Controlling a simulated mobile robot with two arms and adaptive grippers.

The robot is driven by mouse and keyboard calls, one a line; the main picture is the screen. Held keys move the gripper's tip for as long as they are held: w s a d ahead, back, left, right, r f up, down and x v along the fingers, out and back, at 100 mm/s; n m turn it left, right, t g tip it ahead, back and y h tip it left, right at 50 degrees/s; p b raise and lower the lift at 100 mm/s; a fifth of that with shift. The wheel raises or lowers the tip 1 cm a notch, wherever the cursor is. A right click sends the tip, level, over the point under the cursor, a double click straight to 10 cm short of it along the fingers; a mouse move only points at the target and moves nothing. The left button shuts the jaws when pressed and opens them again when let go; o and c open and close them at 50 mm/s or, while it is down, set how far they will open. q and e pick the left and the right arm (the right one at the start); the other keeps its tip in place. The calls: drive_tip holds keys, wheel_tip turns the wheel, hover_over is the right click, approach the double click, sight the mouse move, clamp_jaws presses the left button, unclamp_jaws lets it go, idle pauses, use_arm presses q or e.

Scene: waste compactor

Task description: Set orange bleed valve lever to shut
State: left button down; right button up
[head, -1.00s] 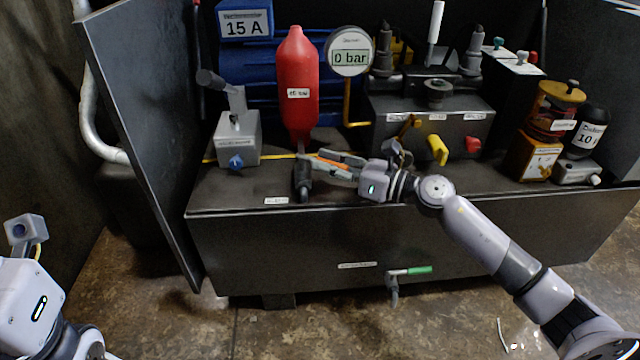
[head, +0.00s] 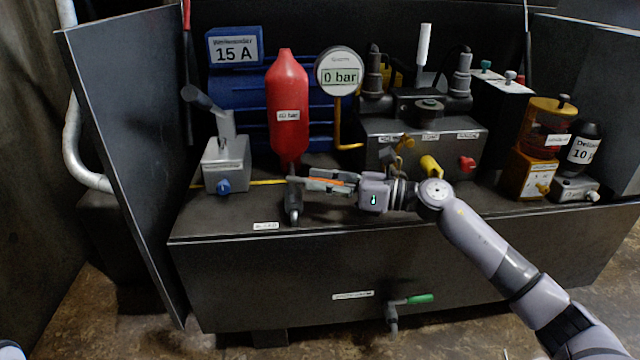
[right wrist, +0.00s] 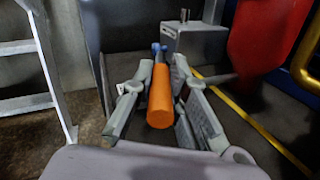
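The orange bleed valve lever (head: 326,182) lies between the fingers of my right gripper (head: 322,180), below the red accumulator. In the right wrist view the orange handle (right wrist: 160,98) points toward the camera, with a finger of my right gripper (right wrist: 162,75) along each side. The fingertips are close to the lever's far part, while gaps show beside its near end. I cannot tell whether they press on it. The lever's joint is partly hidden by the fingers. My left gripper is out of view.
The red accumulator (head: 287,100) stands right behind my right gripper. A grey hand pump (head: 226,165) is to the left. The gauge (head: 341,76) reads 0 bar. The valve block (head: 420,140) with yellow and red knobs is close to my right wrist.

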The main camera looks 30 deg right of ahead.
drive_tip(key=o, duration=0.5)
drive_tip(key=shift+w, duration=0.1)
drive_tip(key=shift+d, duration=0.15)
drive_tip(key=shift+s+d+f, duration=0.1)
drive_tip(key=shift+s+d, duration=0.1)
drive_tip(key=shift+s, duration=0.05)
drive_tip(key=v, duration=1.1)
drive_tip(key=shift+s, duration=0.2)
drive_tip(key=shift+a, duration=0.1)
drive_tip(key=shift+c, duration=0.3)
